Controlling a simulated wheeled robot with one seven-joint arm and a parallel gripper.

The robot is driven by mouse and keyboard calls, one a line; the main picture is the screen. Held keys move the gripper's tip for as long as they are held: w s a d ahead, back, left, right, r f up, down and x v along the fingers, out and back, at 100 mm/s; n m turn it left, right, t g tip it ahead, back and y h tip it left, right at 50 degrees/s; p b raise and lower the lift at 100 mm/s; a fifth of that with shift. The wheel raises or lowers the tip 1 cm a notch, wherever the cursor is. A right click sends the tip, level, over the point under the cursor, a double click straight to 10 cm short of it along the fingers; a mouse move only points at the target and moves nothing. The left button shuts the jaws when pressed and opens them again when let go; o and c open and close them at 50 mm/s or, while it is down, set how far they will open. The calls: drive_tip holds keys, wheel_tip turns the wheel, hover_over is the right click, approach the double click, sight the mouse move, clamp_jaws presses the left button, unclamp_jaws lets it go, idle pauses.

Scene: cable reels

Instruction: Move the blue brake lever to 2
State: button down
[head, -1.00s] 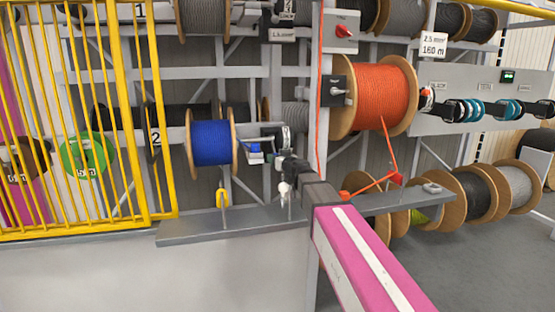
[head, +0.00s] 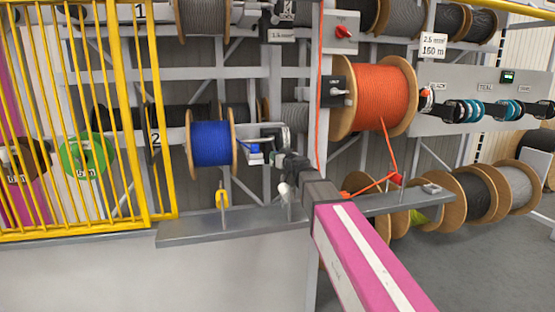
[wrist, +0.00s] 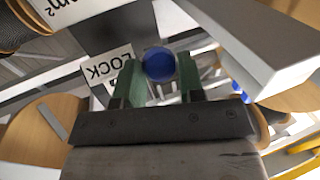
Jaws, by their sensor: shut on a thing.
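The blue brake lever shows in the wrist view as a round blue knob (wrist: 158,65) between the two green fingers of my gripper (wrist: 161,78). The fingers are shut on the knob. The rest of the lever is hidden. In the head view my gripper (head: 283,160) is just right of the blue cable reel (head: 211,144), beside its grey bracket, and the arm hides the knob. A white label reading LOCK (wrist: 108,70) is left of the fingers in the wrist view, upside down.
A grey shelf (head: 225,226) runs below my gripper. A grey upright with a switch box (head: 337,91) and an orange reel (head: 373,96) stand to the right. A yellow cage (head: 75,120) stands to the left. In the wrist view a pale beam (wrist: 245,45) is close on the right.

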drive_tip(key=shift+s+d+r, duration=0.1)
drive_tip(key=shift+s+r, duration=0.1)
drive_tip(key=shift+r, duration=1.3)
drive_tip(key=shift+s+r, duration=0.15)
drive_tip(key=shift+r, duration=1.3)
drive_tip(key=c, duration=0.8)
unclamp_jaws()
drive_tip(key=shift+o, duration=0.2)
drive_tip(key=shift+s, duration=0.1)
drive_tip(key=v, duration=1)
drive_tip(key=shift+s+d, duration=0.2)
drive_tip(key=shift+s, duration=0.05)
